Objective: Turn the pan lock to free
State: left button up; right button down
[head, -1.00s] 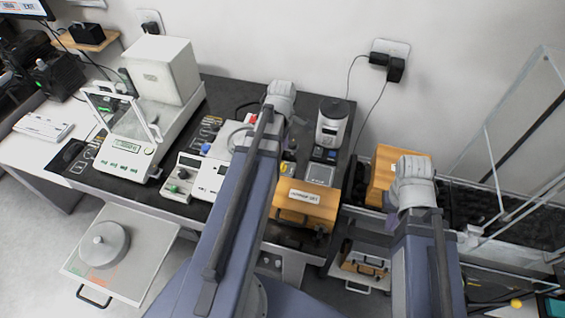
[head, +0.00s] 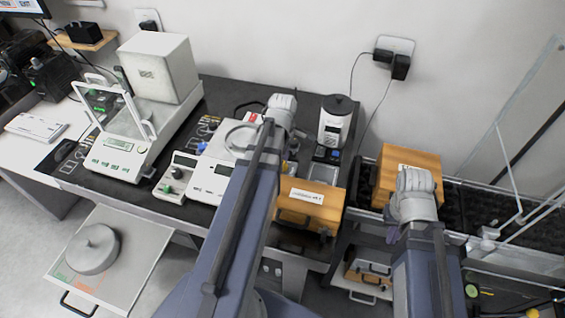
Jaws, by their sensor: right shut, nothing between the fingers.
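A small white control box (head: 175,178) with a green knob stands at the front of the dark table, between the glass-doored balance (head: 118,150) and a flat white instrument (head: 212,180). Which part is the pan lock, and its setting, I cannot make out. My left arm reaches up across the middle and covers the right side of the flat instrument. My right arm rises at the right, in front of a wooden box. The fingers of both grippers are hidden behind or below the arms.
A pale tray (head: 140,260) with a round grey knobbed piece (head: 93,249) sticks out at the lower left. Wooden boxes (head: 318,207) (head: 425,163) stand at centre and right. A white-and-black canister (head: 335,122) stands at the back. Thin clear panels rise at the far right.

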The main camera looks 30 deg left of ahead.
pick_arm(q)
grip_shut()
dwell(0.3)
jog(key=m, duration=0.4)
dwell(0.3)
jog(key=shift+o, duration=0.4)
grip_release()
